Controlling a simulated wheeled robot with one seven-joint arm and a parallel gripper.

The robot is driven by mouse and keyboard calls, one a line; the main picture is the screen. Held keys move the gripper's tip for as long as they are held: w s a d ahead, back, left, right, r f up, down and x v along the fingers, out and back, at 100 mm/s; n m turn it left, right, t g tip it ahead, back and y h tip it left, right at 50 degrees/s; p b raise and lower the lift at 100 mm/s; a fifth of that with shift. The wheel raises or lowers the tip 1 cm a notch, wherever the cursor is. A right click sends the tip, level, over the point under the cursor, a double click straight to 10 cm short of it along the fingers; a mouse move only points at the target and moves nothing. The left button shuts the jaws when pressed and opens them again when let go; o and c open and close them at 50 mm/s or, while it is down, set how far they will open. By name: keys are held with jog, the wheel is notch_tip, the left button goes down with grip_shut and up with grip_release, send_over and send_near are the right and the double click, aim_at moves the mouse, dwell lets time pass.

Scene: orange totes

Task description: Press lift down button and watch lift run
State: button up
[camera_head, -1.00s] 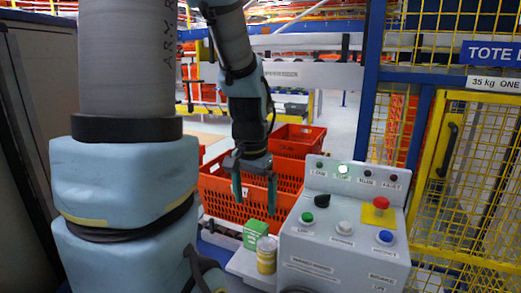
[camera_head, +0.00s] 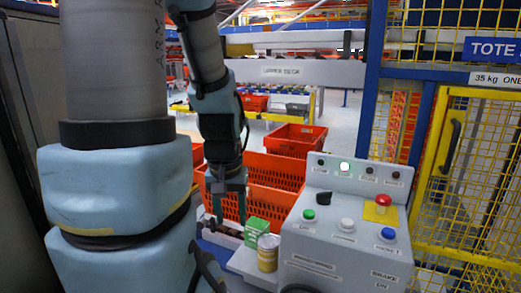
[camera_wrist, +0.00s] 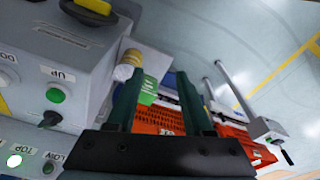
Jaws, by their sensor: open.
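The grey control console (camera_head: 325,262) stands at the lower right of the head view. Its top has a green button (camera_head: 308,214), a white button (camera_head: 346,224), a blue button (camera_head: 388,235), a black selector knob (camera_head: 324,197) and a red mushroom button (camera_head: 383,200) on yellow. One lamp (camera_head: 345,167) glows on its back panel. In the wrist view the green button (camera_wrist: 56,95) is labelled UP, a partly cut-off label beside it reads "DO", and the glowing lamp (camera_wrist: 14,160) is marked TOP. My gripper (camera_head: 231,212) is open and empty, pointing down left of the console, touching no button.
A green box (camera_head: 257,229) and a yellow can (camera_head: 267,252) stand on a ledge against the console's left side, close to my gripper. Orange totes (camera_head: 275,178) lie behind. A yellow mesh fence (camera_head: 470,190) and blue post bound the right.

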grip_shut()
dwell(1.1)
